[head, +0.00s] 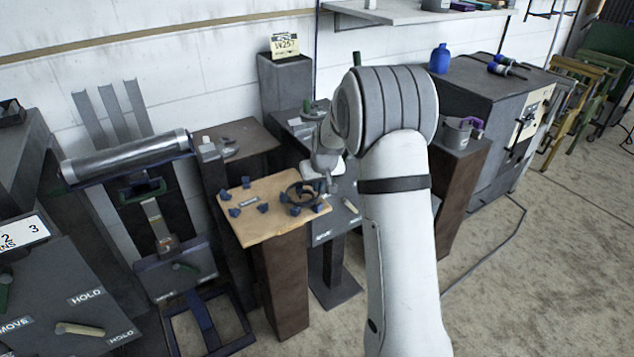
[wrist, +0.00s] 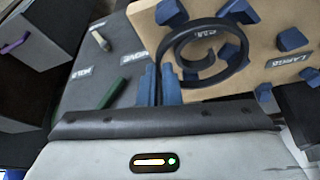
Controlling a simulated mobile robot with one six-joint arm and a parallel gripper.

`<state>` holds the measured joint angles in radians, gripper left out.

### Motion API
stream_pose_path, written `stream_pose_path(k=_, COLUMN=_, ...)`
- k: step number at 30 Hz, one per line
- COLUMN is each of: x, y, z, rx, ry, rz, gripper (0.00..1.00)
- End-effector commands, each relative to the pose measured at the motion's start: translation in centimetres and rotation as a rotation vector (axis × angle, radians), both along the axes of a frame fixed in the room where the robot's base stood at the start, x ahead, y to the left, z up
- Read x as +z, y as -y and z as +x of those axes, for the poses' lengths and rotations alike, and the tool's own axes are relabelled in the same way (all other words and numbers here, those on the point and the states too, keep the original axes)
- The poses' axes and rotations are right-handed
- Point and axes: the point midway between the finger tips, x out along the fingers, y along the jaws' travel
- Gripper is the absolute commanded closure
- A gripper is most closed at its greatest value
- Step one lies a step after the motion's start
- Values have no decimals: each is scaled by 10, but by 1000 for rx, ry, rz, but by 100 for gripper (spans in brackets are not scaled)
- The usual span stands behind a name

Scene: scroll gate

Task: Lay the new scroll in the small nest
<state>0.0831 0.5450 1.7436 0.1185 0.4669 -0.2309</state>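The dark spiral scroll (head: 297,186) is at the right part of the tan board, among blue blocks (head: 236,211). In the wrist view the scroll (wrist: 246,55) appears as an open coil over the board, with a small label showing inside it. My gripper (wrist: 159,82) has its two blue fingers close together at the coil's left edge, with its dark strip between them. In the head view my gripper (head: 326,184) is at the board's right edge, partly hidden by my wrist. Whether the scroll touches the board is unclear.
The tan board (head: 250,230) stands on a brown post and carries a LARGE label (wrist: 291,60). A dark panel (wrist: 85,65) with labels and a green handle (wrist: 117,93) lies beside it. A grey roller (head: 125,155) stands at left. Open floor (head: 530,260) is at right.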

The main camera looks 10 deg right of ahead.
Motion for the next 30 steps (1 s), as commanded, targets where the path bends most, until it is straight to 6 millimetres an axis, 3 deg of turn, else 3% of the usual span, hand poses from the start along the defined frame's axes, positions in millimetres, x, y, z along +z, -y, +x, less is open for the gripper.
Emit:
stream_pose_path(k=6, x=-12, y=0, z=0, rx=0, ry=1, rz=0, gripper=100)
stream_pose_path(k=30, x=-12, y=-2, z=1, rx=1, ry=1, rz=1, gripper=100)
